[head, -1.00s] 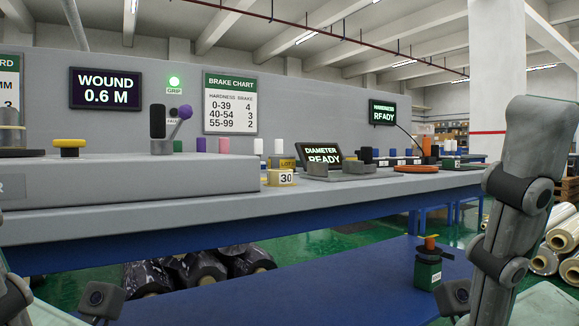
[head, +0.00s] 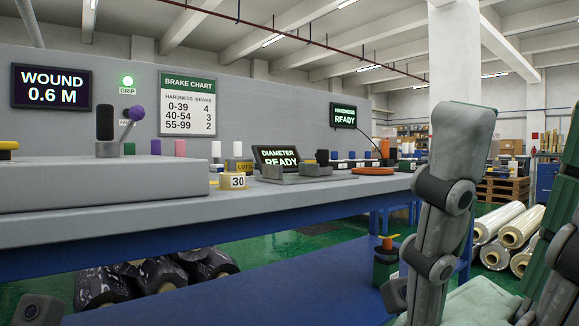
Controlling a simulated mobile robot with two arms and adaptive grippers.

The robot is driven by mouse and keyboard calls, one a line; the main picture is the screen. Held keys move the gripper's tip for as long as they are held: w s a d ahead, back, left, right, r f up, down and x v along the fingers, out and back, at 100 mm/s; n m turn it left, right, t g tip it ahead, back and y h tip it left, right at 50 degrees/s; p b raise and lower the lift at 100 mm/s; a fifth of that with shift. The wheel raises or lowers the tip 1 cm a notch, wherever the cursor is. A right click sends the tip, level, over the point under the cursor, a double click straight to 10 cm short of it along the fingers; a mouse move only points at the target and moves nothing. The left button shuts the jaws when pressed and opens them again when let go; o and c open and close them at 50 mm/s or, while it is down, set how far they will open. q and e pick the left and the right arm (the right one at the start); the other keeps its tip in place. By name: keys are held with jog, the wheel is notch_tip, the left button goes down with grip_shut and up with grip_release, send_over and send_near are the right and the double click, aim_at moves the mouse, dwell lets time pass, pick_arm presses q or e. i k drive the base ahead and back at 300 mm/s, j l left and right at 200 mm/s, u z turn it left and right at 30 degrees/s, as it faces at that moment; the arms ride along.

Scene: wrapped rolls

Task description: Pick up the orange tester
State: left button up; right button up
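The orange tester appears to be the small upright orange piece (head: 385,149) at the right end of the grey bench, behind a flat orange disc (head: 373,171). It is small at this distance, and its lower part is partly hidden. My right arm's grey links rise at the right of the view, to the right of the tester. Neither gripper's fingers show, so nothing can be seen held.
The grey bench (head: 110,232) runs across the view, with a yellow block marked 30 (head: 237,182) and a diameter display (head: 277,158) on it. A small dark green device with an orange top (head: 386,262) stands on the lower blue surface (head: 250,292). Wrapped rolls (head: 512,235) lie at right.

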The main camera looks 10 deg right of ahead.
aim_at(385, 144)
jog(key=i+l+u, duration=0.1)
jog(key=l+u, duration=0.15)
jog(key=l, duration=0.75)
jog(key=l+u, duration=0.2)
jog(key=l, duration=0.75)
jog(key=l+z, duration=0.1)
jog(key=z, duration=0.7)
jog(key=i, duration=0.05)
